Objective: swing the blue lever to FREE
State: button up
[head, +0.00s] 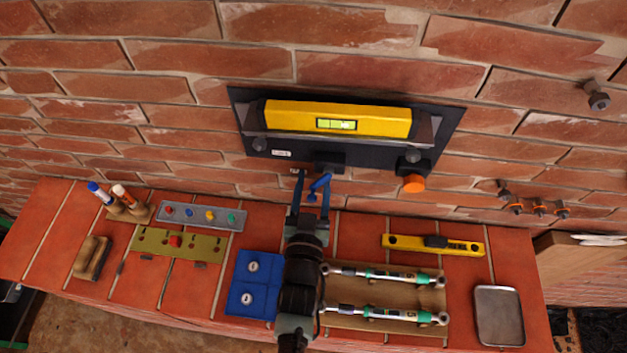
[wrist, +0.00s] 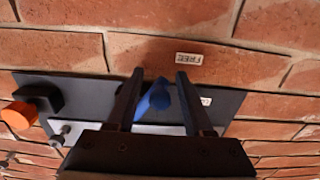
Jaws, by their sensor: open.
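The blue lever (head: 319,184) sits at the lower edge of a dark panel (head: 240,105) on the brick wall, below a yellow level-like bar (head: 285,115) with a green window. My gripper (head: 314,174) is open, its fingers on either side of the lever. In the wrist view the lever (wrist: 157,97) stands between the two fingers of my gripper (wrist: 160,72); whether either finger touches it I cannot tell. A white label reading FREE (wrist: 189,58), upside down there, is on the brick beyond the panel edge.
An orange knob (head: 414,183) sticks out right of the lever. The brick ledge below holds a blue box (head: 240,290), a board with two torque wrenches (head: 385,277), a yellow tool (head: 405,243) and a metal tray (head: 499,315). Bolts (head: 597,98) protrude from the wall at right.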

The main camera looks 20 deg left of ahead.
grip_shut()
dwell(0.3)
jog(key=shift+w+d+f+n+b, duration=0.15)
jog(key=shift+f+n+b, duration=0.1)
jog(key=shift+n+b, duration=0.2)
jog(key=shift+d+n+b, duration=0.25)
jog(key=shift+n+b, duration=0.25)
jog(key=shift+n, duration=0.25)
jog(key=shift+r, duration=0.1)
grip_release()
